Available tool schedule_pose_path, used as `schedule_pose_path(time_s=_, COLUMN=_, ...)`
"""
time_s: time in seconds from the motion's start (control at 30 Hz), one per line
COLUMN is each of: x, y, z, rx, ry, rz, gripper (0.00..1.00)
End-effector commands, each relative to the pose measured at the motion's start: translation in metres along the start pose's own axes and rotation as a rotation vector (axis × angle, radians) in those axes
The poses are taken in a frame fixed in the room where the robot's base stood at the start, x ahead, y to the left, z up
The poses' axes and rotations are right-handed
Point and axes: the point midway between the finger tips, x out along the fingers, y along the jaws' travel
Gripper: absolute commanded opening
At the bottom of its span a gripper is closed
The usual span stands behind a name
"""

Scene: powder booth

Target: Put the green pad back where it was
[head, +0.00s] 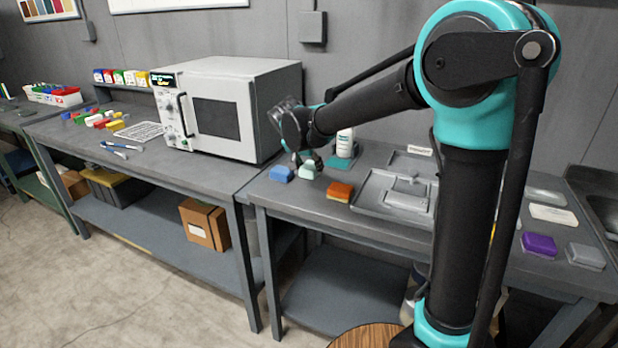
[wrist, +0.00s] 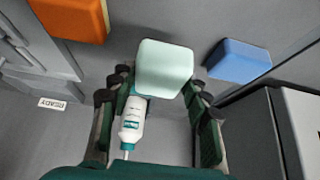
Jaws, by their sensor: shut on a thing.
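The pale green pad (head: 307,171) is between the blue pad (head: 281,173) and the orange pad (head: 340,191), near the left end of the right bench (head: 300,212). My gripper (wrist: 160,80) is shut on the green pad (wrist: 164,67), with a fingertip at each side of it. In the wrist view the orange pad (wrist: 75,18) is at upper left and the blue pad (wrist: 239,60) is to the right, both apart from my fingers. I cannot tell whether the green pad touches the bench.
A white and teal bottle (head: 346,143) stands behind the pads. A grey tray (head: 384,196) with a lidded box is right of the orange pad. A white oven (head: 228,108) stands to the left. A purple pad (head: 539,244) lies at the far right.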

Motion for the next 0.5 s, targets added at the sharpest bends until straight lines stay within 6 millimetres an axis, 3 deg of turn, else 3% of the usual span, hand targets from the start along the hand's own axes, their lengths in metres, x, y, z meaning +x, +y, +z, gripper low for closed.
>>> schedule_pose_path(time_s=0.3, x=0.03, y=0.0, z=0.019, rx=0.0, ry=0.0, rz=0.0, gripper=0.2)
schedule_pose_path(time_s=0.5, x=0.035, y=0.0, z=0.022, rx=0.0, ry=0.0, rz=0.0, gripper=0.2)
